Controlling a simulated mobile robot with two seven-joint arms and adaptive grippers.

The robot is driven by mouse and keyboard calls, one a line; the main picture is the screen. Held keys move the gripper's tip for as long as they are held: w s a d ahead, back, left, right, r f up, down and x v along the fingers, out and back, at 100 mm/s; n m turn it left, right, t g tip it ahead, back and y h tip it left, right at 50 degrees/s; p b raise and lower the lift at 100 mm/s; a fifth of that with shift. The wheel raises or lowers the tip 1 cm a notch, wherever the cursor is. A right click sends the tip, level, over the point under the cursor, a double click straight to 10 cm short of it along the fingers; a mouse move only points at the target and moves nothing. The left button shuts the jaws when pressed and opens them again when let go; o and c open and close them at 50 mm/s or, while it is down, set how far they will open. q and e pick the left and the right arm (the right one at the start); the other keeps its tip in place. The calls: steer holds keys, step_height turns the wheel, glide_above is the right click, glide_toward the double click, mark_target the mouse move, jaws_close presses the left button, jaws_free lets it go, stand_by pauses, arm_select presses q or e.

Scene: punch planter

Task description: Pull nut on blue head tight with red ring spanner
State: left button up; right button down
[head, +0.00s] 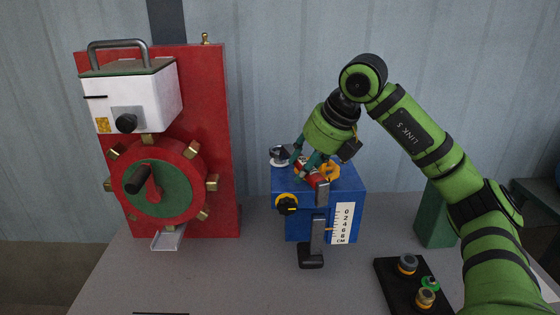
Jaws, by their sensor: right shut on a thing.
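The blue head (290,220) stands on the grey table, right of centre. My right gripper (305,167) comes down over its top and is shut on a small red part, which I take for the red ring spanner (318,180). Most of the spanner is hidden by the fingers. A yellow-orange ring-shaped piece (331,170) sits on the head's top just right of the fingers. I cannot make out the nut, nor whether the spanner's ring is around it. My left gripper is out of view.
A red panel machine (215,140) with a white box and a red-green wheel stands at left. A grey bar with a black foot (311,257) hangs before the head beside a scale. A black tray (392,285) with several round parts lies front right.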

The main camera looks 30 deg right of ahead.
steer(key=shift+f+b, duration=0.65)
steer(key=shift+f, duration=0.3)
steer(key=shift+r, duration=0.1)
steer(key=shift+r+p, duration=0.3)
steer(key=shift+p, duration=0.25)
steer(key=shift+f+b, duration=0.3)
steer(key=shift+f, duration=0.1)
stand_by(0.4)
steer(key=shift+r+p, duration=0.4)
steer(key=shift+p, duration=0.15)
steer(key=shift+f+b, duration=0.4)
steer(key=shift+f, duration=0.05)
stand_by(0.4)
